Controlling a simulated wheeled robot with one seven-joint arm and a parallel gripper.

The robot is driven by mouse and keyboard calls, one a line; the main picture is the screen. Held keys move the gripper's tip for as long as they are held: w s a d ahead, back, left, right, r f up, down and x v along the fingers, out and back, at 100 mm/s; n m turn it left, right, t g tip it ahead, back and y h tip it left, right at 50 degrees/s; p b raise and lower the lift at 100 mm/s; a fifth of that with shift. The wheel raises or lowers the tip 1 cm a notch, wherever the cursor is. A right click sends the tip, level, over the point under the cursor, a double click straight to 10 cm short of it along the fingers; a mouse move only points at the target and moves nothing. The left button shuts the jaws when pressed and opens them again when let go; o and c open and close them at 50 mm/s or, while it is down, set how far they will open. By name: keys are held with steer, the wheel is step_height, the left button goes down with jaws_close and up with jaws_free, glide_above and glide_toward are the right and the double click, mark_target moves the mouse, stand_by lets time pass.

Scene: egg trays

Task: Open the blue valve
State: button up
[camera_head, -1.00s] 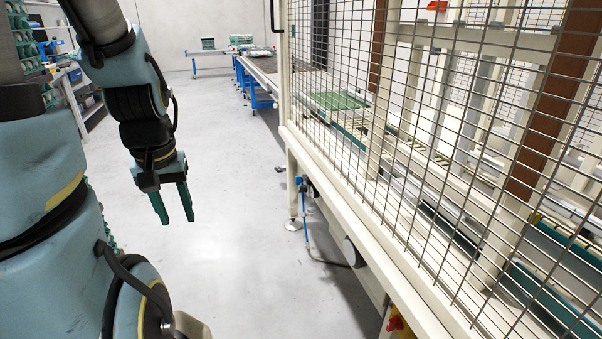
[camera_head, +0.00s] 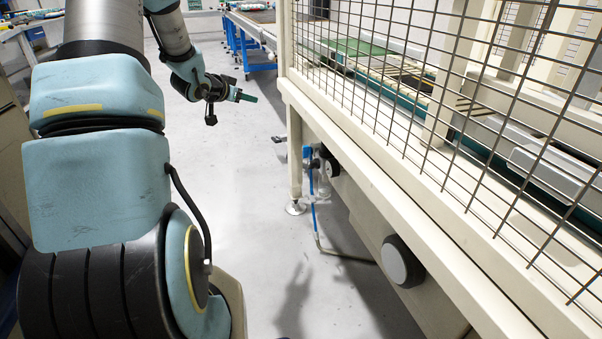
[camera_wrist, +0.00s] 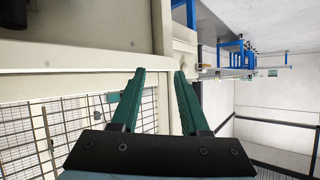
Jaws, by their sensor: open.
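I cannot make out the valve in the wrist view.
The cream machine frame (camera_head: 375,160) with wire mesh fills the right side. A grey round knob (camera_head: 402,260) sticks out from its lower side. Blue-legged conveyor tables (camera_head: 250,50) stand at the back. The grey floor (camera_head: 255,190) between my arm and the machine is clear.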

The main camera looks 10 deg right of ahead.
step_height(320, 180, down, 6)
steer(key=w+d+m+h+b, duration=0.2)
steer(key=h+b, duration=0.1)
steer(key=m+g+h+b, duration=0.6)
steer(key=g+h+b, duration=0.2)
steer(key=b, duration=0.1)
glide_toward(307, 151)
steer(key=w+d+b, duration=0.1)
steer(key=d, duration=0.7)
steer(key=shift+w+r+b, duration=0.3)
steer(key=shift+w+r, duration=0.05)
steer(key=shift+c, duration=0.3)
steer(key=shift+a, duration=0.1)
jaws_close()
